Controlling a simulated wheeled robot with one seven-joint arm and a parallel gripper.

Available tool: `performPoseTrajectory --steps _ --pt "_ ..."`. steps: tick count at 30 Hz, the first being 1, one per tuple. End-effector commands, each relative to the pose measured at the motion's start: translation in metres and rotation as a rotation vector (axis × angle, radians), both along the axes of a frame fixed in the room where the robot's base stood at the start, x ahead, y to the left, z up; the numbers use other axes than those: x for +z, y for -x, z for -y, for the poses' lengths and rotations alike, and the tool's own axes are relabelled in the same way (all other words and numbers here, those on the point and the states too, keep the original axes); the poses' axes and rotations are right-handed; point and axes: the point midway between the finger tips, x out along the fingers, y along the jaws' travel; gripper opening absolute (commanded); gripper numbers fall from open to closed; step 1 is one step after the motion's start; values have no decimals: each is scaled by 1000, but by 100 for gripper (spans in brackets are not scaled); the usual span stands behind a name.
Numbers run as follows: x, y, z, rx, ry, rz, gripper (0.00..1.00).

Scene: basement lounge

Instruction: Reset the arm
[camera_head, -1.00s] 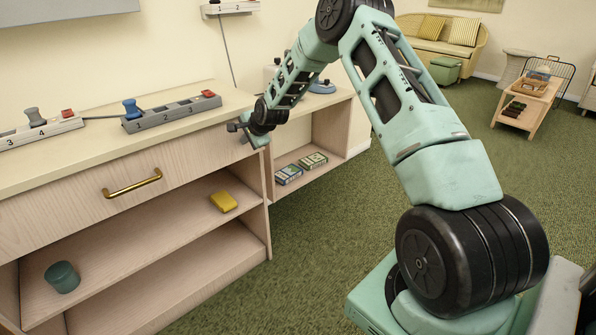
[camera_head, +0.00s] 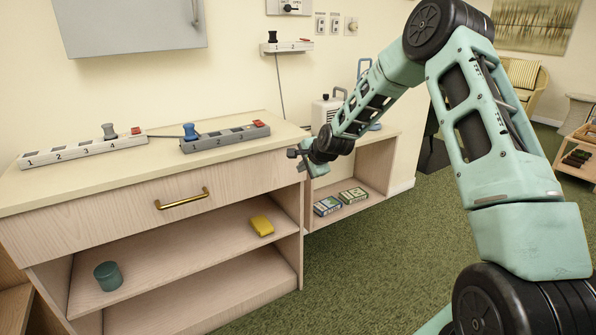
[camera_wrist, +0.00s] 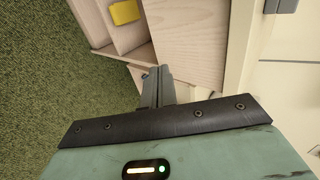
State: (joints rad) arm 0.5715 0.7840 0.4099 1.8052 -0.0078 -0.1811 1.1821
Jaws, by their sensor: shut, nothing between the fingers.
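My arm is raised and bent, and it reaches from the lower right of the head view toward the cabinet. My gripper (camera_head: 299,158) is by the right front corner of the cabinet top, at about drawer height. In the wrist view the fingers of my gripper (camera_wrist: 156,84) are together with nothing between them, and the cabinet's pale wood lies beyond them. Whether the fingers touch the cabinet cannot be told.
The wooden cabinet (camera_head: 110,207) has a shut drawer with a brass handle (camera_head: 182,199). Its top holds a white numbered strip (camera_head: 80,151) and a grey one (camera_head: 225,138). A yellow block (camera_head: 262,226) and green cup (camera_head: 108,276) are on its shelf. Green carpet (camera_head: 385,255) is open at right.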

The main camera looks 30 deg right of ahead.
Motion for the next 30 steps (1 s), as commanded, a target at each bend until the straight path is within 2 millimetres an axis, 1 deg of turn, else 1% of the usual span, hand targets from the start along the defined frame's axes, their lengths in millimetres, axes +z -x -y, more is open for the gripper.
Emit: performPoseTrajectory --steps 1,6,10,15,17,20,23,24,26,27,29,30 --pt "7 7 1 -1 1 1 0" --pt "20 21 1 -1 0 0 0" --pt "24 26 1 -1 0 0 0" --pt "24 27 0 1 1 -1 0" --pt "26 28 -9 25 11 -9 0" --pt "32 35 -43 121 52 -39 0" --pt "41 56 -100 296 129 -91 0" --pt "45 69 -126 382 166 -116 0" --pt "51 92 -164 521 229 -151 0" --pt "54 109 -188 613 270 -174 0" --pt "59 138 -220 754 333 -206 0" --pt "62 160 -240 851 376 -227 0"
